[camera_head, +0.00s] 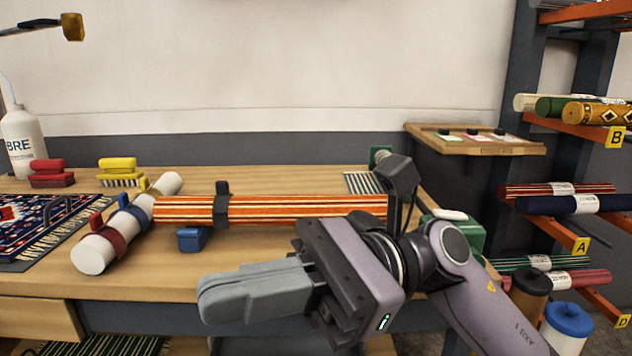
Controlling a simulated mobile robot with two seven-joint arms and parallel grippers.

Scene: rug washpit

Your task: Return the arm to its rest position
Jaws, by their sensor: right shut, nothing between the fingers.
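My right gripper (236,293) reaches in from the lower right, pointing left. Its grey fingers are shut with nothing between them. It is in front of the wooden workbench (110,281), near its front edge in the picture. An orange striped rolled rug (280,209) lies along the bench behind the gripper, with a dark band around it. My right wrist hides part of the roll's right end and the bench there. My left gripper is not in view.
A white roll (92,254) with coloured clamps, brushes (120,172), a bottle (22,140) and a patterned rug (48,222) are at left. A rack (540,80) with several rolled rugs stands at right. Lidded containers (566,325) stand at lower right, near my right arm.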

